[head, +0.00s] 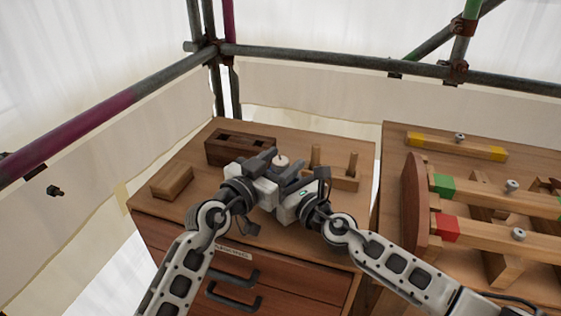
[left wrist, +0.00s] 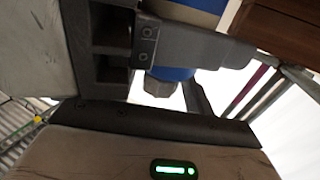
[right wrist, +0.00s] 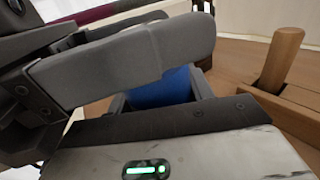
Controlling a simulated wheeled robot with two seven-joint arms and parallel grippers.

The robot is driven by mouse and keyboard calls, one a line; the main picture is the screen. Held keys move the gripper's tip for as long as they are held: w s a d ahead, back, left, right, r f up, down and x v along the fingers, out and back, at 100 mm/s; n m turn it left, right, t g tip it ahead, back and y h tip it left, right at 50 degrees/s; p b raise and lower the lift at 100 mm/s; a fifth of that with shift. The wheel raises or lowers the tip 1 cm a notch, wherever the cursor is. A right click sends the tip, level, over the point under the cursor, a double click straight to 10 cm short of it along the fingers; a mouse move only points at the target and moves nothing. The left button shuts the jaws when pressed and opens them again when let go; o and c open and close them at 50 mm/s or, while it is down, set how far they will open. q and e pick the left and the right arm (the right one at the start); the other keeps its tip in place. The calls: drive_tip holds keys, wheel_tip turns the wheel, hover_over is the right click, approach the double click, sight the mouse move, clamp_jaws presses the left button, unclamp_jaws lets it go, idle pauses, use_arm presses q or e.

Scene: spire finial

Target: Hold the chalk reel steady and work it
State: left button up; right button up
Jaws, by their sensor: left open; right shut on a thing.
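The chalk reel is mostly hidden between my two grippers. In the head view only its pale round top (head: 281,161) shows. In the left wrist view part of its blue body (left wrist: 172,74) and a tan part above it show near the gripper's fingers. The right wrist view shows blue (right wrist: 160,88) behind a grey finger. My right gripper (head: 291,184) is shut on the reel from the right. My left gripper (head: 268,168) is open close beside the reel on the left; I cannot tell whether it touches it.
The reel is over a wooden cabinet top (head: 345,147). A dark slotted block (head: 226,149) stands behind, a small wooden block (head: 171,182) at left, and a peg rack (head: 345,181) at right. A bench with a wooden frame (head: 415,205) stands further right.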

use_arm(q)
drive_tip(key=c, duration=1)
drive_tip(key=shift+m+g+h, duration=0.3)
drive_tip(key=shift+h, duration=0.1)
drive_tip(key=m+g+h, duration=0.2)
drive_tip(key=g, duration=0.1)
drive_tip(key=m+g+h, duration=0.2)
drive_tip(key=m+g, duration=0.1)
drive_tip(key=shift+f+g+h, duration=0.15)
drive_tip(key=shift+g+h, duration=0.15)
drive_tip(key=m+g, duration=0.2)
drive_tip(key=g, duration=0.1)
drive_tip(key=m+g+h, duration=0.1)
drive_tip(key=m+g, duration=0.2)
drive_tip(key=g, duration=0.1)
drive_tip(key=shift+h, duration=0.3)
drive_tip(key=shift+m+g, duration=0.3)
drive_tip(key=shift+g, duration=0.3)
drive_tip(key=o, duration=1)
